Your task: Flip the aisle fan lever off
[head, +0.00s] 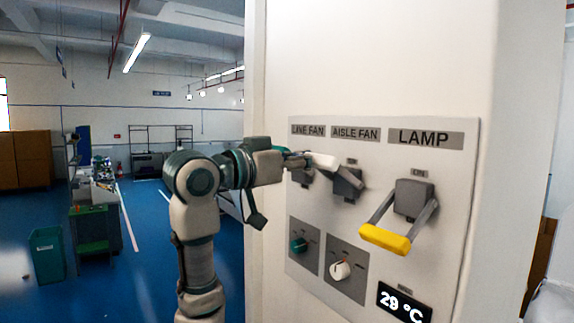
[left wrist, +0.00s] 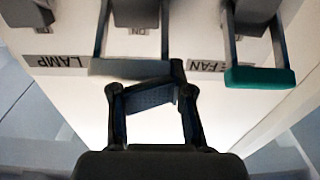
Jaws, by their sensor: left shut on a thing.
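The aisle fan lever sits under its AISLE FAN label in the middle of the panel's upper row. Its pale handle (head: 325,161) sticks out from a grey block (head: 347,184), roughly level. My left gripper (head: 297,160) reaches in from the left and is shut on this handle. In the left wrist view, which is upside down, the grey handle bar (left wrist: 128,68) lies at the fingertips of my left gripper (left wrist: 148,88). The line fan lever (head: 303,177) is partly hidden behind my gripper; its teal handle (left wrist: 260,77) shows in the left wrist view. My right gripper is not in view.
The lamp lever has a yellow handle (head: 386,239) hanging low at the right. Below are a teal knob (head: 299,244), a white knob (head: 340,270) and a display (head: 402,303) reading 29 °C. Open blue floor lies left, with a green bin (head: 47,254) and a workbench (head: 95,220).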

